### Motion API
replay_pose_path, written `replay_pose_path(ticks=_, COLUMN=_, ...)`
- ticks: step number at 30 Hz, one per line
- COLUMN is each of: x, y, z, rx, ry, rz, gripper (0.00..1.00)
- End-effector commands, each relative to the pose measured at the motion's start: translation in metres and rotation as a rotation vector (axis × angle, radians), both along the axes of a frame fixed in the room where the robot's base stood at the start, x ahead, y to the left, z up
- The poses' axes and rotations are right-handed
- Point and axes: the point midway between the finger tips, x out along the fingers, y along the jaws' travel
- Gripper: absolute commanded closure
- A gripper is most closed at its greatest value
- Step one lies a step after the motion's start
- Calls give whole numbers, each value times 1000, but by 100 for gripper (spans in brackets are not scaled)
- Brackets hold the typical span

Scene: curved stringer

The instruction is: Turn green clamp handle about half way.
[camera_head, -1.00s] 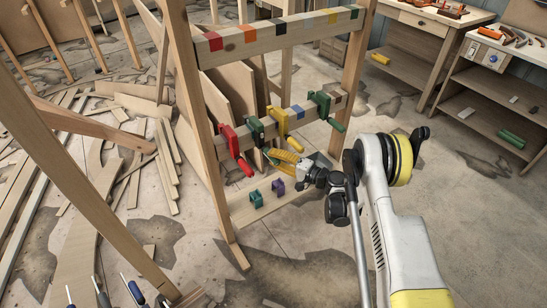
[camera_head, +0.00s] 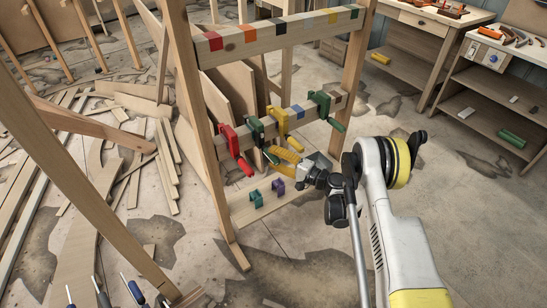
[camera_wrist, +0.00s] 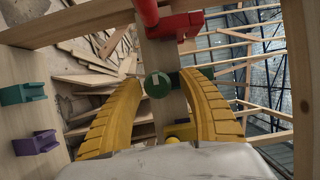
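A dark green clamp (camera_head: 255,131) hangs on the middle rail, between a red clamp and a yellow clamp. Its green handle shows end-on as a round disc (camera_wrist: 157,85) in the wrist view. My gripper (camera_head: 274,157) has yellow fingers and points at this handle from the right in the head view. In the wrist view my gripper (camera_wrist: 160,80) is open, one finger on each side of the handle's end, with a gap visible on both sides. The handle's shaft is hidden behind its end. Another green clamp (camera_head: 320,103) hangs further right.
The red clamp (camera_head: 230,141) with its red handle (camera_wrist: 148,10) is close beside the green one. The yellow clamp (camera_head: 278,120) is on the other side. Teal (camera_wrist: 22,93) and purple (camera_wrist: 35,143) brackets sit on the lower board. Wooden uprights frame the rack.

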Motion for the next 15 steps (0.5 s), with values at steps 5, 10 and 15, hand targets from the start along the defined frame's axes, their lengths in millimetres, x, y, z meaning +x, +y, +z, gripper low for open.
replay_pose_path(ticks=5, x=0, y=0, z=0, rx=0, ry=0, rz=0, gripper=53)
replay_pose_path(ticks=10, x=0, y=0, z=16, rx=0, ry=0, rz=0, gripper=53)
replay_pose_path(ticks=15, x=0, y=0, z=51, rx=1, ry=-1, rz=0, gripper=53)
